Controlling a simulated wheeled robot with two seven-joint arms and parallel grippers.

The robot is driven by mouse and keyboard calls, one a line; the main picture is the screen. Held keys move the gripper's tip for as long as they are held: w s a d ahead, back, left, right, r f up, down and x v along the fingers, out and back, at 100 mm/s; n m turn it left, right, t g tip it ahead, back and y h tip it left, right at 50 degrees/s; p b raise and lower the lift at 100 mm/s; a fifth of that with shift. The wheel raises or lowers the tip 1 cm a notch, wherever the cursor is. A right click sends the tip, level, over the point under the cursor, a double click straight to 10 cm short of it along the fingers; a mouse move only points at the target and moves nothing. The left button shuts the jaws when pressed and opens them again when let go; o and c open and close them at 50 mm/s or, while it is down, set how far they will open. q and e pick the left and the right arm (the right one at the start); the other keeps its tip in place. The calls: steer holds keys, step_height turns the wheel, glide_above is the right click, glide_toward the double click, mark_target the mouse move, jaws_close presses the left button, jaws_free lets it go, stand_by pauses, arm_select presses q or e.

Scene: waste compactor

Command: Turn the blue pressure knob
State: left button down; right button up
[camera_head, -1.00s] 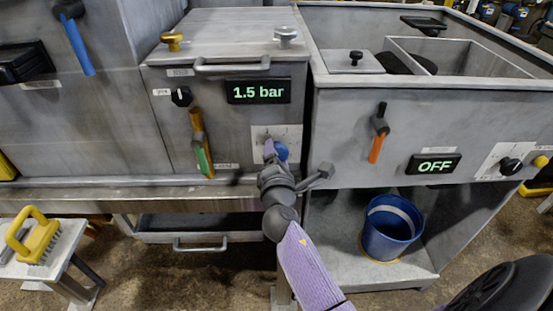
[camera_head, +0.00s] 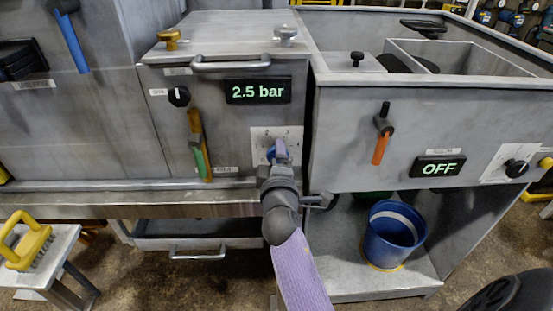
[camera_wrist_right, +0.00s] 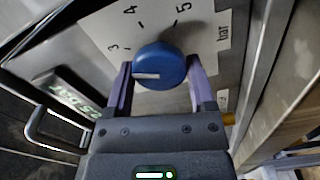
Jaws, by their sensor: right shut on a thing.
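The blue pressure knob (camera_wrist_right: 160,65) sits on a white dial plate (camera_wrist_right: 205,30) marked with numbers and "bar" in the right wrist view. In the head view the knob (camera_head: 271,153) is mostly hidden behind my gripper, on the front of the middle machine. My right gripper (camera_wrist_right: 160,85) has its purple fingers on either side of the knob and is shut on it. In the head view the right gripper (camera_head: 279,155) reaches the plate from below. The pressure display (camera_head: 258,91) above reads 2.5 bar. My left gripper is not in view.
A black knob (camera_head: 179,96) and a green-and-orange handle (camera_head: 201,150) are left of the dial. To the right are an orange-tipped lever (camera_head: 382,140) and a display (camera_head: 438,167) reading OFF. A blue bucket (camera_head: 393,238) stands on the lower shelf. A yellow brush (camera_head: 27,243) lies on a stool at left.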

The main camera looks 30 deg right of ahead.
steer(key=shift+m, duration=0.4)
steer(key=shift+f, duration=0.1)
steer(key=o, duration=1.2)
